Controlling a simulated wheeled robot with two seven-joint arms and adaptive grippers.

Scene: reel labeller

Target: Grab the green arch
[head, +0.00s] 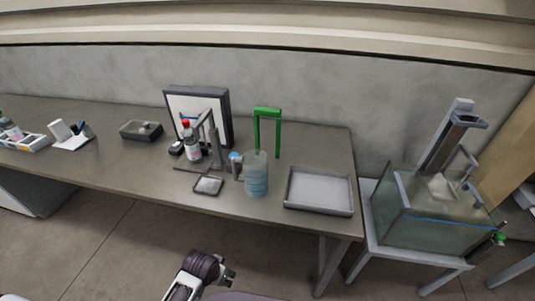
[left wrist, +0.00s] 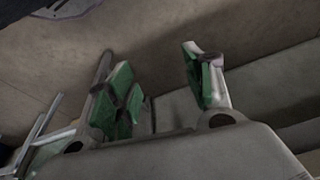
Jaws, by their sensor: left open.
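The green arch (head: 267,111) stands upright toward the back of the table, behind a clear blue-tinted cylinder that hides part of its lower left leg. My left gripper (head: 229,272) is low at the bottom of the head view, in front of the table and well apart from the arch. In the left wrist view the left gripper (left wrist: 163,82) is open, with green-padded fingers spread and nothing between them. The arch does not show clearly in that view. My right gripper is in neither view.
The clear cylinder (head: 256,180) stands just in front of the arch. A grey tray (head: 319,207) lies to its right. A bottle (head: 191,148), a framed board (head: 220,93) and a small dish (head: 208,186) are to the left. A glass tank (head: 425,235) stands on a separate stand at right.

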